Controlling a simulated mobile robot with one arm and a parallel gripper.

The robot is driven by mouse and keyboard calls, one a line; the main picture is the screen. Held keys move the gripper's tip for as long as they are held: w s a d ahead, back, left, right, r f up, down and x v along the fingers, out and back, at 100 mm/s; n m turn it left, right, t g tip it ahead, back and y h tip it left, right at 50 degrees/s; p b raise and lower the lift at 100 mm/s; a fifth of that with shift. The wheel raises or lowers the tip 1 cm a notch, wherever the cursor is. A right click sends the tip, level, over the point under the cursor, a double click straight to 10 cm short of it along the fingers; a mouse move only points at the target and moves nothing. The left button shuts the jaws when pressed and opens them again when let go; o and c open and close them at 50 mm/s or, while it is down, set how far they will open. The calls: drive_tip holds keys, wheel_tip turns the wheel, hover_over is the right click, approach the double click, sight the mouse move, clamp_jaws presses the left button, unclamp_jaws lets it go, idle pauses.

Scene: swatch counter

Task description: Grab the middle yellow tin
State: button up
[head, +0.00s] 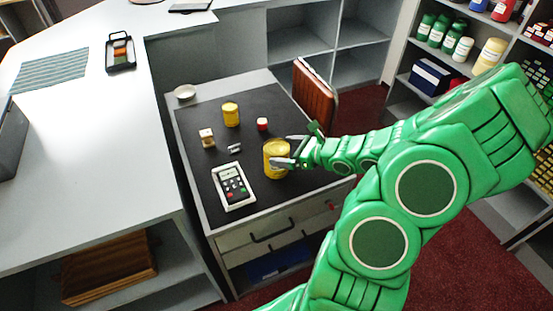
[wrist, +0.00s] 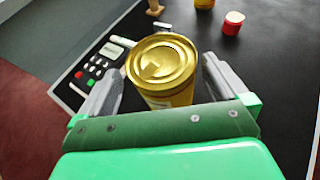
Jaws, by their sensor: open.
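Two yellow tins stand on the black mat of the low cabinet in the head view. The nearer yellow tin (head: 276,158) is beside my gripper (head: 289,152); the farther yellow tin (head: 231,114) stands behind and to the left. In the wrist view the nearer tin (wrist: 163,68) is upright with its gold lid toward the camera. My gripper (wrist: 162,88) is open, with one finger on each side of this tin. I cannot tell whether either finger touches it. The farther tin (wrist: 204,4) is cut off at the top edge of the wrist view.
A white calculator-like device (head: 233,187) lies just left of the nearer tin. A small red-and-white pot (head: 262,124), a wooden block (head: 207,138) and a small metal piece (head: 235,148) stand around.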

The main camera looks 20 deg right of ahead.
sight(276, 150)
drive_tip(key=shift+x, duration=1.9)
drive_tip(key=shift+d, duration=0.1)
drive_tip(key=shift+c, duration=0.3)
drive_tip(key=c, duration=1.1)
drive_tip(key=shift+c, duration=0.2)
drive_tip(key=shift+r, duration=4.95)
